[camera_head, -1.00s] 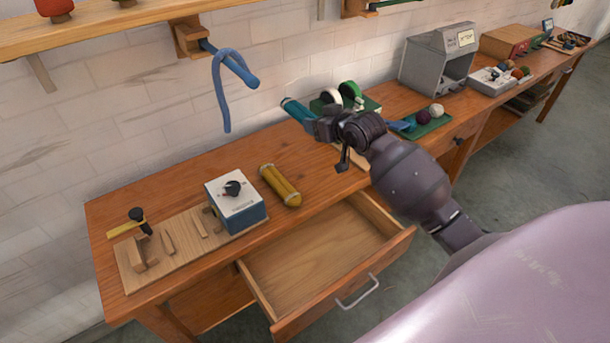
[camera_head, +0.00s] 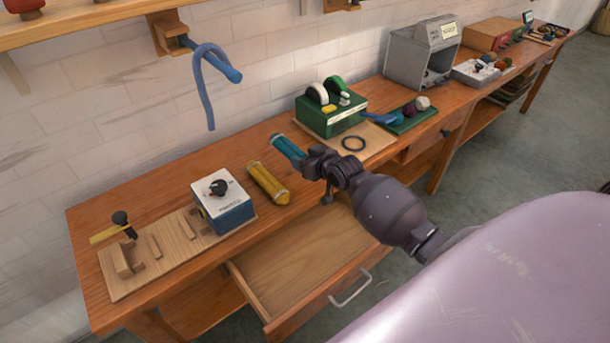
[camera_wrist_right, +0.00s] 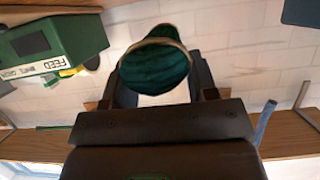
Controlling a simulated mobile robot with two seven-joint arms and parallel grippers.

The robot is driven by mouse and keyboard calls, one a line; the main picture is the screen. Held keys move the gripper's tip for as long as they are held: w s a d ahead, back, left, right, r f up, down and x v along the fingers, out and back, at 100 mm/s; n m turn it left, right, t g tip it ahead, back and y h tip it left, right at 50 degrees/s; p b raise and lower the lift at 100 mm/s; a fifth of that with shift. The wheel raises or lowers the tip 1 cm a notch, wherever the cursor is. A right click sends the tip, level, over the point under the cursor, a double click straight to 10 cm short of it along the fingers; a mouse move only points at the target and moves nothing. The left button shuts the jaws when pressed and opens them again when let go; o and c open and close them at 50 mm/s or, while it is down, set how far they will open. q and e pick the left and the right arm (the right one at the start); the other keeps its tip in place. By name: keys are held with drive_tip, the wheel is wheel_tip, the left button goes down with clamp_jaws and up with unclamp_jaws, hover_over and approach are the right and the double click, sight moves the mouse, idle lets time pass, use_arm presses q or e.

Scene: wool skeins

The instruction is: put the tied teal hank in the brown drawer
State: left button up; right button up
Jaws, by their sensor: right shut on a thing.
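The teal hank (camera_head: 287,148) is held in my right gripper (camera_head: 304,160), above the bench close to the back of the open drawer. In the right wrist view the hank (camera_wrist_right: 155,62) shows end-on with a pale tie band, between the two fingers of the right gripper (camera_wrist_right: 158,85). The brown drawer (camera_head: 265,283) stands pulled out from the bench front, and the part of its inside that shows is empty. My right arm covers its far right corner. My left gripper is not in view.
A yellow hank (camera_head: 267,184) lies on the bench beside the drawer, left of my gripper. A white-and-blue box (camera_head: 222,205) stands on a wooden board (camera_head: 180,255). A green tape dispenser (camera_head: 330,115) and a black ring (camera_head: 353,143) are behind. A blue loop (camera_head: 204,90) hangs from a wall peg.

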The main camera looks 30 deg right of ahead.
sight(306, 183)
drive_tip(key=shift+f, duration=2.9)
drive_tip(key=shift+f+b, duration=0.2)
drive_tip(key=shift+b, duration=0.2)
drive_tip(key=o, duration=0.9)
